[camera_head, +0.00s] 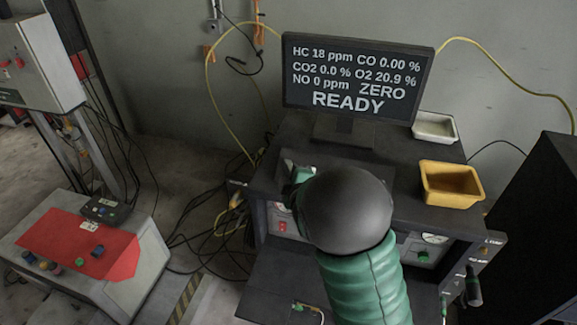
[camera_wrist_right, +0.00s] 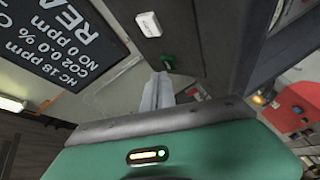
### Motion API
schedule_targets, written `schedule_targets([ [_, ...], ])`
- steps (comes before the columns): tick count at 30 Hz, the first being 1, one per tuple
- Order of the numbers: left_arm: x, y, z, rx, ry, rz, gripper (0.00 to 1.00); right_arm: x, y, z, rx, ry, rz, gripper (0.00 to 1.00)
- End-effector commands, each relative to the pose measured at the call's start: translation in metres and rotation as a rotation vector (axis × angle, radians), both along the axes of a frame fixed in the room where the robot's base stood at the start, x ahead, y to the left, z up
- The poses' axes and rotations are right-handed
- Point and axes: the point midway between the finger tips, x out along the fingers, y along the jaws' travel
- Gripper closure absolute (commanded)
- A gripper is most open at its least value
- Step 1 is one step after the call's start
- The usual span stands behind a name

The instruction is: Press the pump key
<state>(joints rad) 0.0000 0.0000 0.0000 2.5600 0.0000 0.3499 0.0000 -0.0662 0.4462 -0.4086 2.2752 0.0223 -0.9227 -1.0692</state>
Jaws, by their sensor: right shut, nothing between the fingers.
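The analyser cabinet (camera_head: 400,160) stands under a monitor (camera_head: 357,82) that reads READY. My right arm crosses the cabinet and hides the middle of its front. My right gripper (camera_head: 287,166) shows only partly past the dark wrist joint, over the left part of the cabinet. In the right wrist view its shut, empty fingers (camera_wrist_right: 160,88) point at a dark panel with a small green key (camera_wrist_right: 168,63) just beyond the tips. I cannot tell whether they touch, and no label shows which key is the pump key. My left gripper is out of view.
A yellow tray (camera_head: 451,184) and a white tray (camera_head: 434,127) sit on the cabinet top at the right. A red switch (camera_head: 282,226) and a green button (camera_head: 422,257) show on its front. A red-topped console (camera_head: 75,245) stands at left, with loose cables between.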

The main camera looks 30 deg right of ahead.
Motion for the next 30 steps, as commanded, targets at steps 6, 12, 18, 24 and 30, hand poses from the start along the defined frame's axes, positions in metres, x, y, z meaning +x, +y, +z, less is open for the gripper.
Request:
schedule_targets([
  [6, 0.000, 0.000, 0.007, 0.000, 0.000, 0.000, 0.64, -0.002, 0.004, 0.008, 0.000, 0.000, 0.001, 1.00],
  [12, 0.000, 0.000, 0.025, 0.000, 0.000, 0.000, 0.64, -0.013, 0.016, 0.028, 0.001, -0.001, 0.002, 1.00],
  [18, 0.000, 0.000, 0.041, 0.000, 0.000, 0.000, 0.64, -0.022, 0.027, 0.045, 0.001, 0.000, 0.002, 1.00],
  [24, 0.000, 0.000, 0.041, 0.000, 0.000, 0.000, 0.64, -0.025, 0.029, 0.046, 0.000, 0.000, 0.000, 1.00],
  [30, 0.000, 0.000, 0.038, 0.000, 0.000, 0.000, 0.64, -0.026, 0.032, 0.039, 0.027, 0.010, -0.001, 1.00],
])
